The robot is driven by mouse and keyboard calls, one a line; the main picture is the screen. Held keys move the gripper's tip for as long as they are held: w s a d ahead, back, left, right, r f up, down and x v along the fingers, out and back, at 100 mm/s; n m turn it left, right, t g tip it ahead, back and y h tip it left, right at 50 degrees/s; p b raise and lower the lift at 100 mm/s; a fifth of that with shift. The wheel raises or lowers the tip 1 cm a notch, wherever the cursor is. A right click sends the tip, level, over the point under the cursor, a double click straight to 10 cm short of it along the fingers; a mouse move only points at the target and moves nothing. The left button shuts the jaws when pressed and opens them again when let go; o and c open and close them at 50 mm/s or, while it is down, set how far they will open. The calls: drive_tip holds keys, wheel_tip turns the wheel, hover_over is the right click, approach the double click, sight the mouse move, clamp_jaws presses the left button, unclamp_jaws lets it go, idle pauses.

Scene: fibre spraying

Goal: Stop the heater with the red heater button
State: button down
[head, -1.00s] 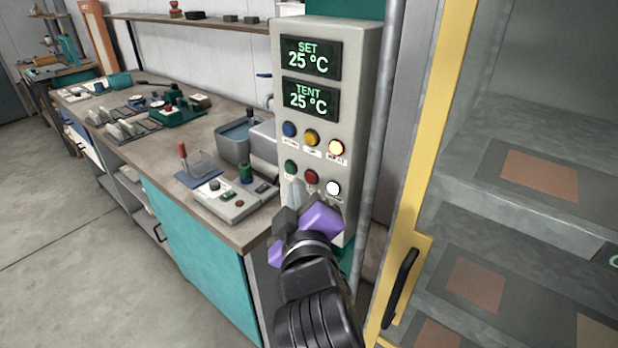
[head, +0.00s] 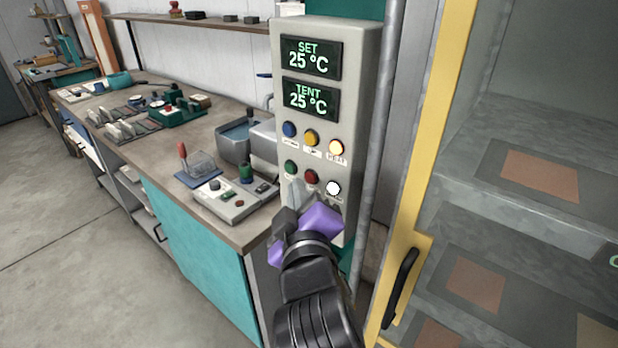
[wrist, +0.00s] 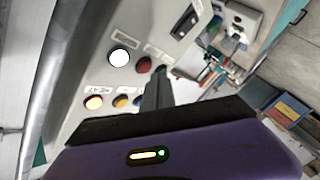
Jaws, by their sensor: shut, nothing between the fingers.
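The red button (head: 312,176) sits in the lower row of a grey control panel (head: 355,110), between a green button (head: 291,168) and a lit white button (head: 333,188). It also shows in the wrist view (wrist: 144,66). My gripper (head: 296,190) is shut and empty, its fingers pointing at the panel. In the head view its tips are just left of and below the red button. In the wrist view the tips (wrist: 159,74) are beside the red button, towards the green one, which they partly cover. I cannot tell whether they touch the panel.
Above are blue (head: 289,129), yellow (head: 311,137) and lit orange (head: 336,148) buttons. The displays (head: 310,58) read SET 25 °C and TENT 25 °C. A cluttered workbench (head: 150,150) stands left. A yellow-framed cabinet (head: 415,200) with a black handle is right.

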drive_tip(key=shift+w, duration=0.1)
drive_tip(key=shift+w+d, duration=0.25)
drive_tip(key=shift+w+d+p, duration=0.3)
drive_tip(key=shift+w+p, duration=0.05)
idle(0.9)
idle(0.3)
drive_tip(key=shift+s+a, duration=0.55)
drive_tip(key=shift+s, duration=0.15)
drive_tip(key=shift+s+a, duration=0.8)
drive_tip(key=shift+s, duration=0.2)
drive_tip(key=shift+s+a, duration=0.75)
drive_tip(key=shift+s, duration=0.25)
